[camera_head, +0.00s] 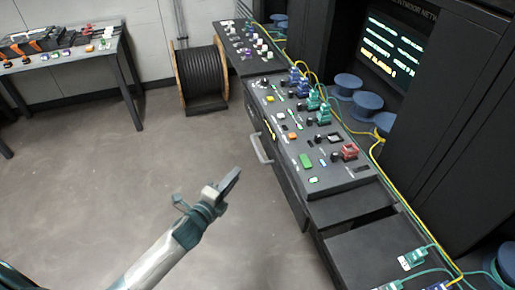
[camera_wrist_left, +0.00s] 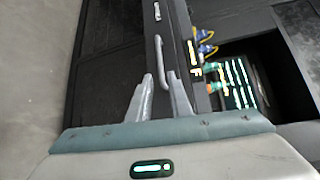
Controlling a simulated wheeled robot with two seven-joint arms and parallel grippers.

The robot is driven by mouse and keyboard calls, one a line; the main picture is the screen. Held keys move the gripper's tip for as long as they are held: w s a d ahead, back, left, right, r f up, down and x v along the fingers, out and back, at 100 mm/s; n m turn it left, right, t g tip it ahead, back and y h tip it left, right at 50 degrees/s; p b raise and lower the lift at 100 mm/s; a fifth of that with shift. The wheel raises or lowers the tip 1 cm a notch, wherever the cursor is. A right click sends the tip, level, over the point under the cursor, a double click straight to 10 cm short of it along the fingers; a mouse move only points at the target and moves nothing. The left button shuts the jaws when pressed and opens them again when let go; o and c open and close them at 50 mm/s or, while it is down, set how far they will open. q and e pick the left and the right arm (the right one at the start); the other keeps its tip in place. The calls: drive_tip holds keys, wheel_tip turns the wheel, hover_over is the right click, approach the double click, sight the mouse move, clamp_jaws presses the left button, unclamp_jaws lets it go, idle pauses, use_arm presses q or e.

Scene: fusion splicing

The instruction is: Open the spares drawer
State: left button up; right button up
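The drawer's pale bar handle (camera_head: 261,150) stands out from the dark front of the console cabinet, below the panel of switches. It also shows in the left wrist view (camera_wrist_left: 164,62), just beyond the fingertips. The dark drawer front (camera_head: 283,172) looks flush with the cabinet, though its edges are hard to make out. My left gripper (camera_head: 232,183) is in front of the cabinet, apart from the handle. In the left wrist view its two fingers (camera_wrist_left: 161,84) are spread with nothing between them. My right gripper is in neither view.
The control panel (camera_head: 340,185) with coloured connectors and buttons tops the cabinet. A cable reel (camera_head: 202,78) stands on the floor behind. A workbench (camera_head: 60,57) with tools is at the far left. The grey floor (camera_head: 120,170) left of the cabinet is clear.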

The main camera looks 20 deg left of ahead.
use_arm(q)
drive_tip(key=p, duration=0.3)
approach(257, 148)
drive_tip(key=x, duration=1)
drive_tip(key=shift+w+f, duration=0.15)
drive_tip(key=shift+f, duration=0.2)
clamp_jaws()
